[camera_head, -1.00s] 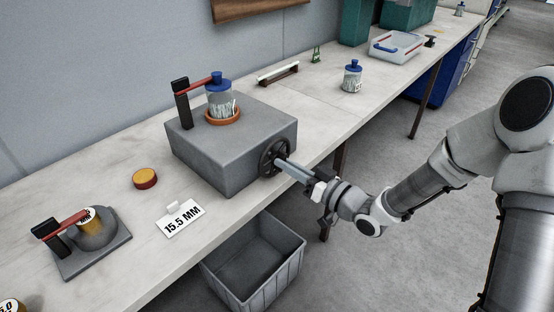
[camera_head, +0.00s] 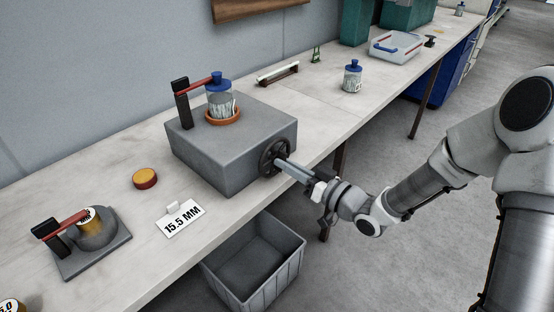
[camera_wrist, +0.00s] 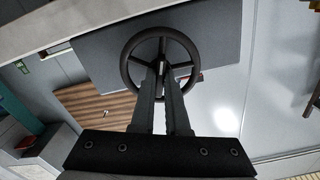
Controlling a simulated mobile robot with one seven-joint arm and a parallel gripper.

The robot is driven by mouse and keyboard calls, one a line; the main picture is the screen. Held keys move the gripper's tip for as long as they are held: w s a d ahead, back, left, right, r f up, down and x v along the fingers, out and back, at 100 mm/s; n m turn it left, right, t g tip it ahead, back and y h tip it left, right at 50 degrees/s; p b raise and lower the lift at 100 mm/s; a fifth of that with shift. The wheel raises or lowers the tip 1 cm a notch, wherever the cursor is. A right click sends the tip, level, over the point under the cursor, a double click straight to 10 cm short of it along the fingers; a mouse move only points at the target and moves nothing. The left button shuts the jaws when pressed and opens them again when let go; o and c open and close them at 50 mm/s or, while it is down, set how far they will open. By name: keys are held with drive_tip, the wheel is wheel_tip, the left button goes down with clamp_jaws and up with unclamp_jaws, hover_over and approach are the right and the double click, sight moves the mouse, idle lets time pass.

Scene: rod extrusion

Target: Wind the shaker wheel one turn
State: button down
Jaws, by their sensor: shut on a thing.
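The shaker (camera_head: 220,158) is a grey box on the bench with a dark spoked wheel (camera_head: 273,157) on its right-hand face. A blue-capped jar (camera_head: 220,92) stands upright in an orange ring (camera_head: 223,117) on top of the box, with a red clamp arm reaching to its cap. My gripper (camera_head: 283,164) is at the wheel, shut on it. In the wrist view the fingers (camera_wrist: 163,80) reach the middle of the wheel (camera_wrist: 130,68), and its rim shows around their tips. The exact contact at the hub is partly hidden by the fingers.
A 15.5 MM sign (camera_head: 181,219), a yellow-and-red disc (camera_head: 145,179) and a second clamp stand (camera_head: 95,256) are on the bench at left. Another blue-capped jar (camera_head: 352,78) stands behind. A grey bin (camera_head: 254,262) is under the bench edge. The floor at right is clear.

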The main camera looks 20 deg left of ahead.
drive_tip(key=shift+p, duration=0.3)
drive_tip(key=shift+m+p, duration=0.6)
drive_tip(key=shift+m, duration=0.4)
drive_tip(key=shift+m+p, duration=0.85)
drive_tip(key=shift+m, duration=0.15)
